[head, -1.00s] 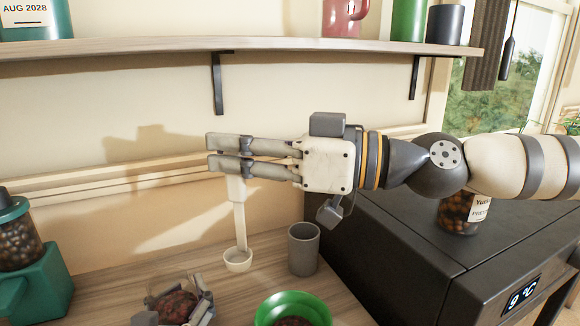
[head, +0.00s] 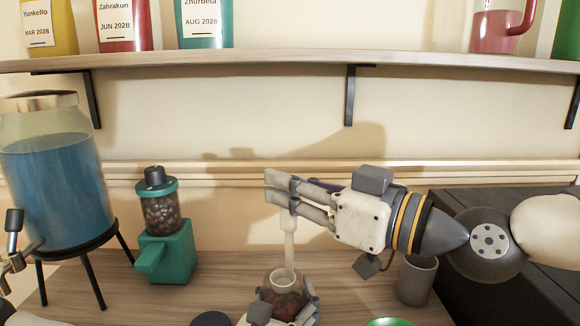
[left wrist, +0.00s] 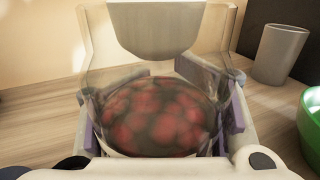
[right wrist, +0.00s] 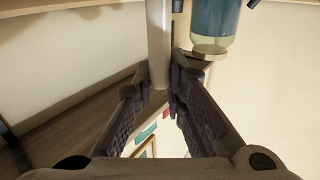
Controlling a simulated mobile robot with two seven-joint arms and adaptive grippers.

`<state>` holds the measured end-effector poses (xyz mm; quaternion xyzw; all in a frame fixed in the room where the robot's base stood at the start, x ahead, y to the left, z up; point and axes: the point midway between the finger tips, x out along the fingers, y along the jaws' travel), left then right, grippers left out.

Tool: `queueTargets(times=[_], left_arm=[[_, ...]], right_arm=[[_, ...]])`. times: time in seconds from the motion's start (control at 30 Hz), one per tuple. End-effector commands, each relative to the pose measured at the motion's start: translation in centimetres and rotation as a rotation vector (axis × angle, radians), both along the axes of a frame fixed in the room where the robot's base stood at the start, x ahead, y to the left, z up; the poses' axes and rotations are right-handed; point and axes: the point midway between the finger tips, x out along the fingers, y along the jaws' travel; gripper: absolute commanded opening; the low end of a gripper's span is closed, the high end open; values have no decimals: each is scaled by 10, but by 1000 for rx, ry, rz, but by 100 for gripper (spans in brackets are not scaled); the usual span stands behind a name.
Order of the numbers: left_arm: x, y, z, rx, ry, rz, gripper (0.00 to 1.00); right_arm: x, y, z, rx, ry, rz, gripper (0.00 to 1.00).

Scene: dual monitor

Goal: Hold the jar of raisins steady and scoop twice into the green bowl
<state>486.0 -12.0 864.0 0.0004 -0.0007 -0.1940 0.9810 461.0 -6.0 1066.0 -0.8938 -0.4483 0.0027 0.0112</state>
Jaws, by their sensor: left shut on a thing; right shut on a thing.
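The clear jar of dark red raisins (head: 287,302) stands low in the middle of the head view, and its raisins show in the left wrist view (left wrist: 155,118). My left gripper (head: 282,314) is shut around the jar, one finger on each side. My right gripper (head: 282,191) is shut on the upper handle of a pale scoop (head: 290,238), which hangs upright. The scoop's cup (left wrist: 155,28) is at the jar's mouth, above the raisins; whether it touches the rim cannot be told. The green bowl (head: 390,322) is right of the jar, mostly cut off; its side shows in the left wrist view (left wrist: 313,120).
A grey cup (head: 416,282) stands to the right, beside a black appliance (head: 500,290). A green grinder (head: 168,245) and a blue drink dispenser (head: 52,185) stand left. A wall shelf (head: 260,61) runs above my right gripper. Counter between grinder and jar is mostly clear.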

Motion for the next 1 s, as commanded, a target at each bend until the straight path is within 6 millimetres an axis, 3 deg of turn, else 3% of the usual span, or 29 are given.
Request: queueTargets(times=[0.7,1.0], left_arm=[[-1,0,-1,1,2,-2,8],[-1,0,-1,1,2,-2,8]], right_arm=[[0,0,-64,0,1,0,0],[0,0,-73,1,0,0,0]])
